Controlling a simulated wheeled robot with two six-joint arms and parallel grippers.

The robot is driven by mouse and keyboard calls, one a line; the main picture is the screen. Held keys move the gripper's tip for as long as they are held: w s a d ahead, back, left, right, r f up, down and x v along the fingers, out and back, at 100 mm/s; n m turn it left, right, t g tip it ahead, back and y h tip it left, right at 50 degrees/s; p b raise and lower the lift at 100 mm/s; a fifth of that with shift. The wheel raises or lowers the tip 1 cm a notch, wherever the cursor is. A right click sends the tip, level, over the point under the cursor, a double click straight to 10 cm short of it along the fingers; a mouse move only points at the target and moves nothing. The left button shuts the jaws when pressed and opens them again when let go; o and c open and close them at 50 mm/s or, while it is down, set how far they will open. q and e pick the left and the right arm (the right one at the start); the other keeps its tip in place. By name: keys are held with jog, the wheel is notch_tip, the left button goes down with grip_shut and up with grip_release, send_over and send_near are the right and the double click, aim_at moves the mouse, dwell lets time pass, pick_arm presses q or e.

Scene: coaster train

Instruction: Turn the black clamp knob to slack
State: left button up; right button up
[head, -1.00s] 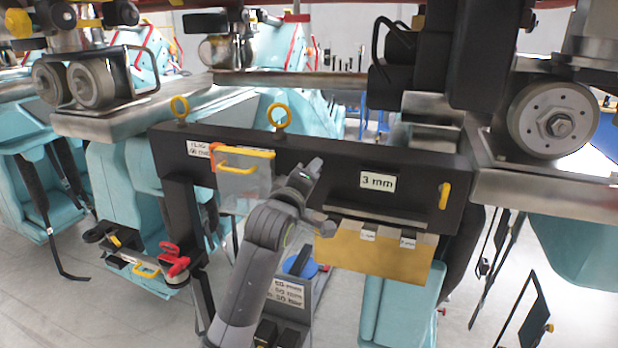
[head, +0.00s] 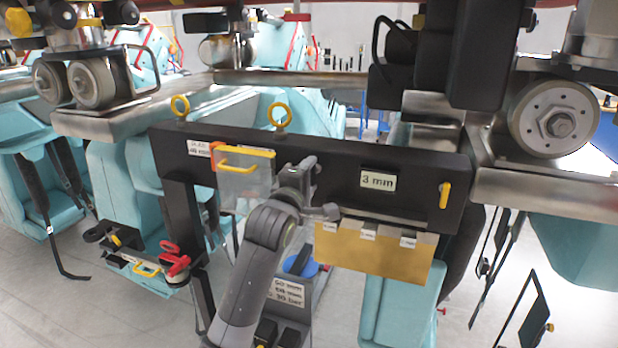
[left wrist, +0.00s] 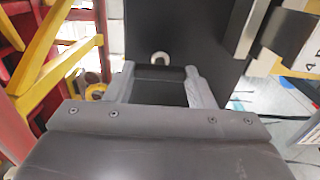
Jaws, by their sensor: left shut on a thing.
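My left gripper (head: 306,168) is at the front of the black beam (head: 424,170), between the clear plate with a yellow handle and the "3 mm" label. In the left wrist view, its two grey fingers (left wrist: 160,86) stand on either side of a dark block, which I take to be the black clamp knob (left wrist: 160,94). The gripper is shut on it. In the head view the knob is hidden behind the gripper and wrist, so its turn angle cannot be read. My right gripper is not in view.
The clear plate (head: 245,185) hangs close to the left of the gripper. A brass-coloured block (head: 375,252) sits below the beam on the right. Yellow rings (head: 280,115) stand on top of the beam. A wheel (head: 553,120) and steel rail are at right.

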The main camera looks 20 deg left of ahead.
pick_arm(q)
jog(key=o, duration=1)
jog(key=shift+s, duration=0.1)
jog(key=s+b, duration=0.1)
jog(key=s, duration=1)
jog(key=s+b, duration=0.1)
jog(key=s, duration=0.5)
jog(key=shift+s+a+b, duration=0.15)
jog(key=shift+a+b, duration=0.15)
jog(key=shift+a, duration=0.05)
jog(key=shift+f, duration=0.15)
